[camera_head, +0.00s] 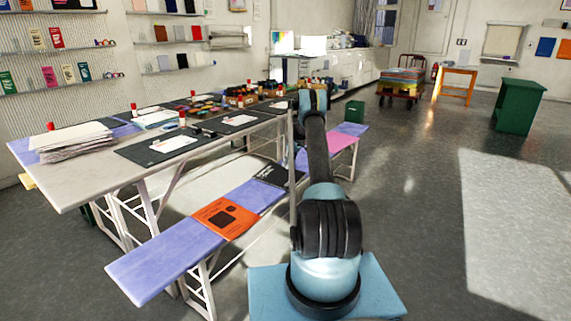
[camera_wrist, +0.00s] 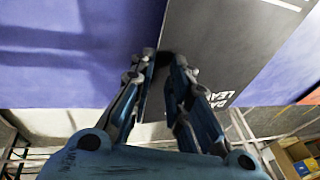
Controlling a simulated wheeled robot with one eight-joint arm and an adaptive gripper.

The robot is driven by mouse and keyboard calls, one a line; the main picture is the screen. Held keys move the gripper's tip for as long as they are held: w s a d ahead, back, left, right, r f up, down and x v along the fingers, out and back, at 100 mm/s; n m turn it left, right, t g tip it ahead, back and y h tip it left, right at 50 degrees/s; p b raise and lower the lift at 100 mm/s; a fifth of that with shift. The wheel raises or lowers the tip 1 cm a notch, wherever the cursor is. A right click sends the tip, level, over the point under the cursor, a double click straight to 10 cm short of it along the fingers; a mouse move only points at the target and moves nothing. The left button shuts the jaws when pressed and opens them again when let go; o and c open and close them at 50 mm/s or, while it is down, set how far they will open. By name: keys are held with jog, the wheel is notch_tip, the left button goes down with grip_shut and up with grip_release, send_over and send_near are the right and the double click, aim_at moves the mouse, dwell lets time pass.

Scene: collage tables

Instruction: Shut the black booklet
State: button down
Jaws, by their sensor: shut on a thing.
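The black booklet (camera_head: 275,176) lies on the purple-covered bench (camera_head: 150,268) in the head view, left of my arm, with pale lettering on it. In the wrist view the booklet (camera_wrist: 222,45) fills the upper middle, and part of its lettering shows to the right of the fingers. My gripper (camera_wrist: 164,57) is shut on the booklet at its left edge, with one finger on each side of a dark strip there. The fingers partly hide that edge, and how far the cover stands open cannot be told. My arm hides the gripper in the head view.
An orange booklet (camera_head: 226,218) lies nearer on the bench and a pink one (camera_head: 343,141) farther along. The long table (camera_head: 80,190) beside the bench carries papers, black mats and small boxes. Open floor (camera_head: 430,190) lies to the right, with a green cabinet (camera_head: 518,105) beyond.

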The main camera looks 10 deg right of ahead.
jog(key=c, duration=1.8)
grip_release()
jog(key=shift+f, duration=0.1)
jog(key=shift+c, duration=0.2)
jog(key=shift+d, duration=0.1)
jog(key=v, duration=1.2)
